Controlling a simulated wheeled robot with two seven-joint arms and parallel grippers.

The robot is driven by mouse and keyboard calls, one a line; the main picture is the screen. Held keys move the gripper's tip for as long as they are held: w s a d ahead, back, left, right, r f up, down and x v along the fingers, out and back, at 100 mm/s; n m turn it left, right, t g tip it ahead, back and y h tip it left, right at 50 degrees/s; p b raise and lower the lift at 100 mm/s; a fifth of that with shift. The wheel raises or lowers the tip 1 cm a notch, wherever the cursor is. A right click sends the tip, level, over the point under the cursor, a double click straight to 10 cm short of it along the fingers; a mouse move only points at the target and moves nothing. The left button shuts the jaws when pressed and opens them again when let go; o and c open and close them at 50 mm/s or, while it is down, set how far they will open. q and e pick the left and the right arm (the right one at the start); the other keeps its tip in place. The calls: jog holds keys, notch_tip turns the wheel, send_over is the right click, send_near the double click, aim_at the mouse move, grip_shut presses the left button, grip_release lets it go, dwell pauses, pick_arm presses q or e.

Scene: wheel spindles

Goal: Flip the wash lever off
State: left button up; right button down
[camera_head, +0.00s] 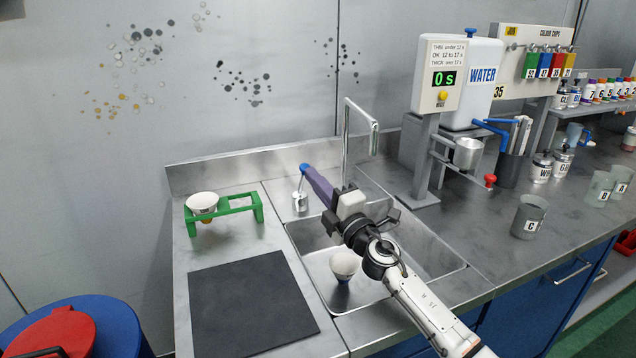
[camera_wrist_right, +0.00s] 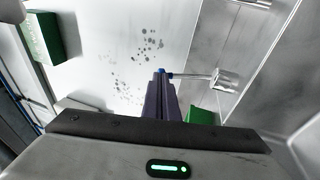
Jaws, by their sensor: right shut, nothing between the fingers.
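The wash lever shows in the head view as a small metal base (camera_head: 299,203) on the steel counter left of the tap, with a blue tip (camera_head: 303,167) above it. In the wrist view a thin rod runs from the metal base (camera_wrist_right: 225,80) to the blue tip (camera_wrist_right: 166,71). My right gripper (camera_head: 309,174) reaches over the sink with its purple fingers shut and empty. Their ends (camera_wrist_right: 161,77) are at the blue tip; I cannot tell whether they touch it. My left gripper is not in view.
The tap (camera_head: 374,138) rises behind my right gripper. A white cup (camera_head: 344,263) is in the sink (camera_head: 425,262). A green rack (camera_head: 228,212) holding another white cup (camera_head: 202,202) stands left. A dark mat (camera_head: 250,310) lies clear in front. The timer post (camera_head: 425,155) stands right.

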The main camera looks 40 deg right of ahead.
aim_at(308, 165)
jog(key=w+r, duration=0.1)
jog(key=w, duration=0.1)
jog(key=w+d+r+p, duration=0.1)
jog(key=w+r, duration=0.1)
jog(key=shift+w+r, duration=0.1)
jog(key=shift+w, duration=0.1)
jog(key=shift+w+d, duration=0.1)
jog(key=shift+w, duration=0.1)
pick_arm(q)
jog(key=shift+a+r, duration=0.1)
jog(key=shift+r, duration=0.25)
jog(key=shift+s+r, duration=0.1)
pick_arm(e)
jog(key=shift+s+r, duration=0.1)
